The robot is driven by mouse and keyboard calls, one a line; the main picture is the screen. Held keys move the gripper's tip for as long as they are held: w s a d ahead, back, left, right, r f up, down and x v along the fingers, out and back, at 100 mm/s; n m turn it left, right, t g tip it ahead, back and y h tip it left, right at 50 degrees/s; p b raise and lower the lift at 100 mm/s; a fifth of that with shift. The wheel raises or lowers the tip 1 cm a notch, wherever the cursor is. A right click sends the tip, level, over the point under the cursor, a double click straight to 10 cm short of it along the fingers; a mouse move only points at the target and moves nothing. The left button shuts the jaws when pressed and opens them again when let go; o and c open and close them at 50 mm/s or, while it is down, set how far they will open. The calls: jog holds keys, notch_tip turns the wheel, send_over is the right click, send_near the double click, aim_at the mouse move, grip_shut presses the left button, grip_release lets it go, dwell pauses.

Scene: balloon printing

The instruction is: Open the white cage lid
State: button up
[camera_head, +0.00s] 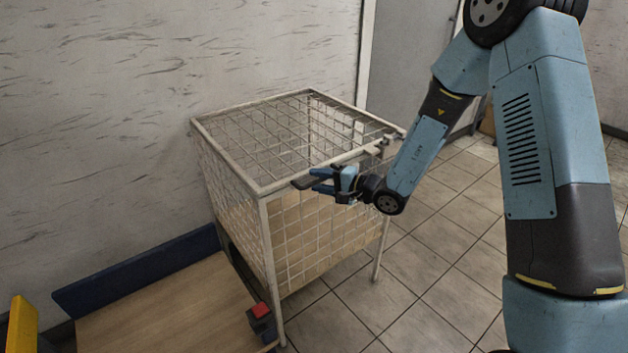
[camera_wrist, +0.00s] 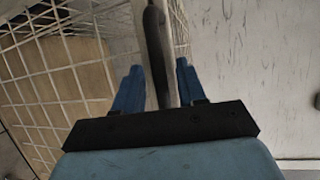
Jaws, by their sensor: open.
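The white wire-mesh cage (camera_head: 268,219) stands upright against the wall in the head view. Its white mesh lid (camera_head: 265,135) lies flat on top, shut. A dark handle (camera_head: 302,184) sits at the lid's front edge. My gripper (camera_head: 316,180) is at that front edge, beside the handle, with its fingers pointing left. In the wrist view my gripper (camera_wrist: 159,72) is open, and the dark handle (camera_wrist: 154,45) runs between its two blue fingers. The cage mesh (camera_wrist: 60,80) fills the left of that view. I cannot tell whether the fingers touch the handle.
A wooden surface (camera_head: 165,312) with a dark blue edge board (camera_head: 140,268) lies at the lower left. A red-and-black block (camera_head: 261,315) is by the cage's front leg. The marbled wall (camera_head: 100,110) is close behind the cage. Tiled floor (camera_head: 430,270) is clear on the right.

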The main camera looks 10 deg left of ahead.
grip_shut()
dwell(0.3)
